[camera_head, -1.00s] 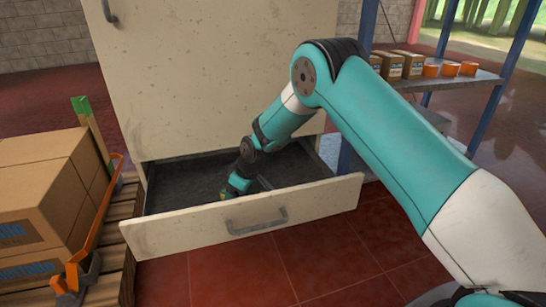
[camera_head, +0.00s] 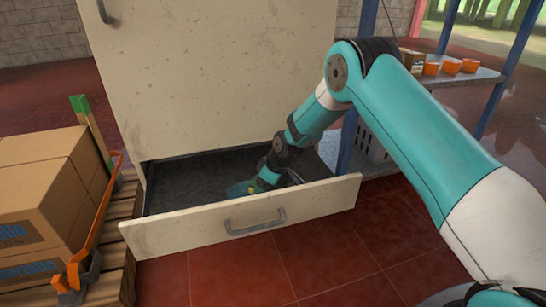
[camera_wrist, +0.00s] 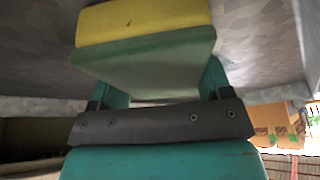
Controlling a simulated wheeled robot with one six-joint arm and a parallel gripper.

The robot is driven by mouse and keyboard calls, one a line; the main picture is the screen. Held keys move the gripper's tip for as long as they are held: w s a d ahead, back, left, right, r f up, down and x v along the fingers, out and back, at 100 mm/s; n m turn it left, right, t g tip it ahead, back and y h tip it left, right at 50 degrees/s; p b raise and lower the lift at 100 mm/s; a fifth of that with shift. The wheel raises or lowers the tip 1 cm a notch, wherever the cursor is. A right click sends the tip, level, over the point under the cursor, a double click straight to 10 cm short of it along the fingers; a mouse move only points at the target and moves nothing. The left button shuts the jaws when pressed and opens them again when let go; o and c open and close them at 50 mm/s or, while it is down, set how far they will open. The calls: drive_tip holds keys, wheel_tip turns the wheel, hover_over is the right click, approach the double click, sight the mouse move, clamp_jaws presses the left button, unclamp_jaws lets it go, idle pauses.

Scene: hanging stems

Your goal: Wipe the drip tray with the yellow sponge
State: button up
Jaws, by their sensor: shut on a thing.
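The drip tray (camera_head: 190,186) is the dark, shallow inside of a pulled-out drawer with a pale, scuffed front, low in a tall cabinet. My gripper (camera_head: 240,190) reaches down inside it, a little right of the middle, behind the drawer front. In the wrist view my gripper (camera_wrist: 150,75) is shut on the yellow sponge (camera_wrist: 145,20), which has a green layer on the side toward my palm. The sponge's yellow face is close to a mottled grey surface; I cannot tell if it touches. In the head view the sponge is mostly hidden.
The drawer front with its handle (camera_head: 256,222) stands up between me and the tray. Cardboard boxes (camera_head: 45,190) on a wooden pallet with an orange strap stand at left. A blue-framed shelf (camera_head: 470,76) with orange items is at right.

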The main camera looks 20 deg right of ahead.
drive_tip(key=shift+d, duration=0.55)
drive_tip(key=shift+d+r+p, duration=0.25)
drive_tip(key=shift+r+p, duration=0.45)
drive_tip(key=shift+r, duration=0.45)
drive_tip(key=shift+r+p, duration=2.4)
drive_tip(key=shift+r, duration=0.45)
